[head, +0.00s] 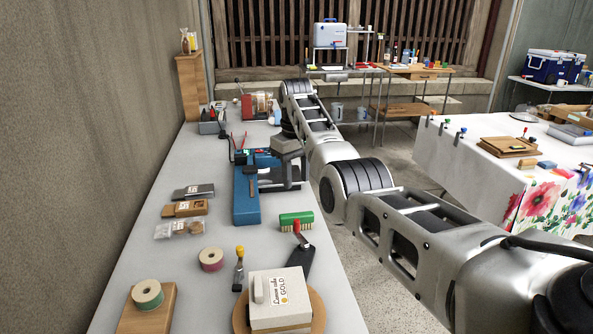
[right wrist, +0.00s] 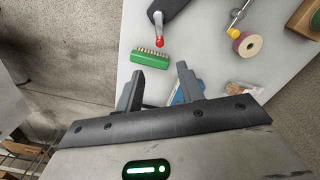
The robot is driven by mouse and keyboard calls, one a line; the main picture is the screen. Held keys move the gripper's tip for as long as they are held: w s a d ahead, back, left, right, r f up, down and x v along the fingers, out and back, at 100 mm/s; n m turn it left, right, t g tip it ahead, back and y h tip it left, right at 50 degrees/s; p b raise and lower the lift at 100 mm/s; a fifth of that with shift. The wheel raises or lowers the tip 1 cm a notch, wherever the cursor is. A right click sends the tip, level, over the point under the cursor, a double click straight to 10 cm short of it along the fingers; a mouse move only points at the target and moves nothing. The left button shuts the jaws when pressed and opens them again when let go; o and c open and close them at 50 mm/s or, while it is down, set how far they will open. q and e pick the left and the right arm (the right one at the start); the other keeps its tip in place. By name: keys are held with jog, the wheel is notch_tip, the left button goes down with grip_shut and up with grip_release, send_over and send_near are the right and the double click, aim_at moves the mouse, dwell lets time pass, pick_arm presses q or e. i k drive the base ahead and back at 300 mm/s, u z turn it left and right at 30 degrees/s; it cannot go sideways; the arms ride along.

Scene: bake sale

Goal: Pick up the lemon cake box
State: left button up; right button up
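The lemon cake box (head: 283,303) is a white box labelled "Lemon cake GOLD". It rests on a round wooden board (head: 318,312) at the near end of the long grey table in the head view. I do not see it in the right wrist view. My right gripper (head: 280,180) is farther up the table, over the right side of a blue device, well apart from the box. The right wrist view shows its fingers (right wrist: 162,77) spread, with nothing between them. My left gripper is not in view.
A green brush (head: 296,221), a dark red-tipped tool (head: 299,262) and a yellow-topped tool (head: 239,265) lie between gripper and box. The blue device (head: 246,200) stands below the gripper. A ribbon spool on a wooden block (head: 147,310) is left of the box.

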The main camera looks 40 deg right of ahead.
aim_at(280, 303)
jog(key=k, duration=1.5)
